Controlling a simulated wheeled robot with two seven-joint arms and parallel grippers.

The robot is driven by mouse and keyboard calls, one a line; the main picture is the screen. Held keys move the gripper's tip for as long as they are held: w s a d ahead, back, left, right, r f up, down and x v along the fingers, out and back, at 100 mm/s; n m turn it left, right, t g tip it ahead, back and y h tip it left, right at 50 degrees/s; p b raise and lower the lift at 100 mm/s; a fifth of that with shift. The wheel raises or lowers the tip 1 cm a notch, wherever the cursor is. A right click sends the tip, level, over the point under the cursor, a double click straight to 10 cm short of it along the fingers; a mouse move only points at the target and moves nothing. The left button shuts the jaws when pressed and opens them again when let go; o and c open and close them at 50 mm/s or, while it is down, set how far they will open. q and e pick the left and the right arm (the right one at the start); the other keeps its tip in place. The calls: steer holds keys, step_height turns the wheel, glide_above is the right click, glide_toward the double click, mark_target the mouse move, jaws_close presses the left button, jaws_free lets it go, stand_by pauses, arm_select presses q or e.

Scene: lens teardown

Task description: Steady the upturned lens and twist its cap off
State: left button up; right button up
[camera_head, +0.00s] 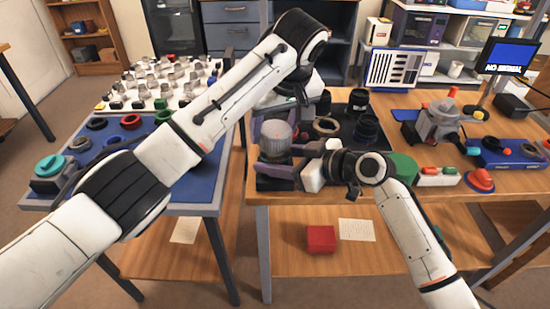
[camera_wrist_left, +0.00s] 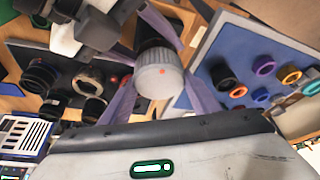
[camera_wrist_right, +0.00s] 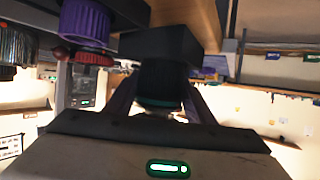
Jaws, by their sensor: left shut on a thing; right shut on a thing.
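The upturned lens (camera_head: 274,158) stands at the front left of the wooden bench, a dark barrel with a pale grey ribbed cap (camera_head: 276,137) on top. My right gripper (camera_head: 298,172) reaches in from the right, below the cap, and is shut on the barrel. In the right wrist view the dark barrel (camera_wrist_right: 160,80) with a teal ring sits between its fingers. The contact points are partly hidden.
A dark tray (camera_head: 343,143) with several lens parts lies just right of the lens. A blue mat (camera_head: 196,182) with rings covers the left table. A grey device (camera_head: 437,125) and a red button (camera_head: 480,180) stand farther right.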

arm_select(q)
steer(key=shift+r, duration=0.15)
steer(key=shift+r, duration=2.4)
arm_select(e)
steer(key=o, duration=1.5)
